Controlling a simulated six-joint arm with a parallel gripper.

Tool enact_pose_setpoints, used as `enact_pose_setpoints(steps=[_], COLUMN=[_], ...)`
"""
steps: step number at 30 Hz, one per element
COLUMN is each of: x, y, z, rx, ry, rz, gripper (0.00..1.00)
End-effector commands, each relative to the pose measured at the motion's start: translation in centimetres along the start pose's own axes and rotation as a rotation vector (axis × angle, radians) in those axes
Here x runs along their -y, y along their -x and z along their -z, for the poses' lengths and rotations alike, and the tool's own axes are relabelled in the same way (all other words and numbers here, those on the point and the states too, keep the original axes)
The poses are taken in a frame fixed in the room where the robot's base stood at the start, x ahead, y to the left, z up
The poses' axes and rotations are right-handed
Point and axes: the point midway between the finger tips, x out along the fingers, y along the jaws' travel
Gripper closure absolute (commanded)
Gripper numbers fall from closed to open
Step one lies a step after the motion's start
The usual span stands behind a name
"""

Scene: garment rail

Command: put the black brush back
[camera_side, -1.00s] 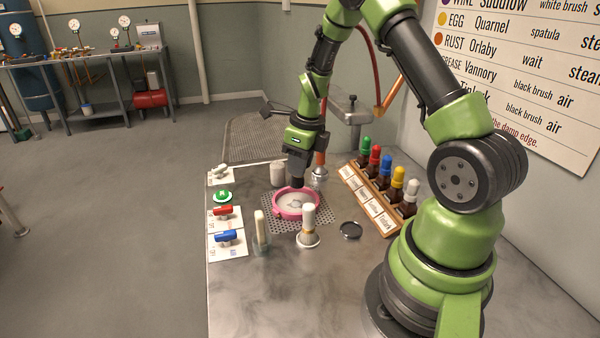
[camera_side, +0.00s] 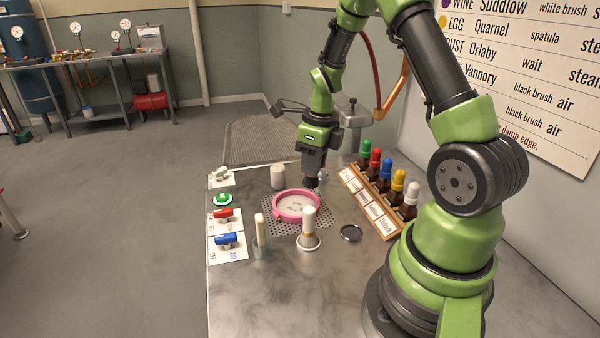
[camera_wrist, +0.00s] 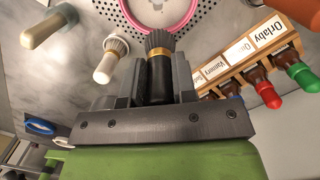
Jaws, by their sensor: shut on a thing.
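My gripper (camera_side: 312,180) is shut on the black brush, in the side view just behind and right of the pink hoop. In the wrist view the black brush (camera_wrist: 158,70) stands between the jaws (camera_wrist: 157,88), with a black handle, a gold band and dark bristles. The bristles point toward the pink hoop (camera_wrist: 125,12). In the side view the hoop (camera_side: 296,219) lies on a perforated plate (camera_side: 273,230) with pale cloth inside. The brush is mostly hidden by the gripper in the side view.
A rack (camera_side: 360,199) of dropper bottles with coloured caps stands right. A dark round dish (camera_side: 351,233) lies near the rack.

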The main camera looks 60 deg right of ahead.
Motion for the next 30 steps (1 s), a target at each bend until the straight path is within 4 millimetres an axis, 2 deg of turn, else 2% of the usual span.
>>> enact_pose_setpoints(steps=[1,6,9,12,17,30], x=[-0.2,-1.6,-2.4,-3.0,-3.3,-3.2], y=[0.1,0.2,0.4,0.5,0.0,-3.5], z=[1.6,6.4,8.5,9.7,10.3,10.6], rx=[-0.020,-0.074,-0.093,-0.104,-0.110,-0.107], ry=[-0.003,-0.004,0.001,0.003,0.007,0.005], rz=[0.003,0.012,0.011,0.009,0.007,0.005], gripper=[0.98,0.98,0.98,0.98,0.98,0.98])
